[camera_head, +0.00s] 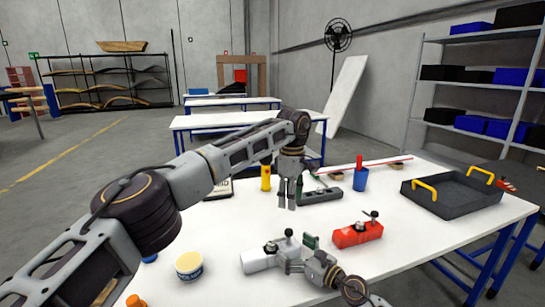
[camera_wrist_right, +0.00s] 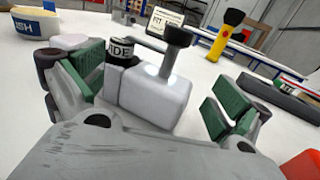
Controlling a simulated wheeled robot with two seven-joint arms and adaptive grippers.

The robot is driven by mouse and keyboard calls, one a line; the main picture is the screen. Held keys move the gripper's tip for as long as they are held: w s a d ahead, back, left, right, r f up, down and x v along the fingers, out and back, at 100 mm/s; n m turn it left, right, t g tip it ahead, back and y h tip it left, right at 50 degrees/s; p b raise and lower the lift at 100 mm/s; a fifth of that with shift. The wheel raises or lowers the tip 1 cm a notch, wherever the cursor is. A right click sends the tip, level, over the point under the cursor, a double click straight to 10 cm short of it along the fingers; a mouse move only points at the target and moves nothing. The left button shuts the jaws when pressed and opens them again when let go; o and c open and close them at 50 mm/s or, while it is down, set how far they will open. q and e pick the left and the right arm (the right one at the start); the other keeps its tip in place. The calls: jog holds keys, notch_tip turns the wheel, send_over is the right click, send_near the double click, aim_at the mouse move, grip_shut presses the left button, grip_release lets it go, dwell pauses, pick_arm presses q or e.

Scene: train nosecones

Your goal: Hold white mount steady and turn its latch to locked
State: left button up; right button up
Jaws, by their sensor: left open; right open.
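The white mount (camera_head: 260,261) lies on the white table near the front, with a dark-knobbed latch post (camera_head: 289,236) standing up from it. In the right wrist view the white mount (camera_wrist_right: 152,100) sits between the fingers, with the black-topped latch post (camera_wrist_right: 174,45) and a dark labelled cylinder (camera_wrist_right: 121,50) on top. My right gripper (camera_head: 303,254) is open at the mount's right end, green pads apart; contact cannot be told. My left gripper (camera_head: 286,192) is open and empty, pointing down behind the white mount, apart from it.
A red mount (camera_head: 358,235) lies right of the white one, and a dark grey mount (camera_head: 322,195) behind. A tub (camera_head: 189,266) is at front left.

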jog(key=shift+v, duration=5.8)
jog(key=shift+r, duration=0.15)
notch_tip(320, 180, up, 9)
jog(key=p, duration=0.9)
jog(key=shift+r+p, duration=0.4)
jog(key=shift+p, duration=0.15)
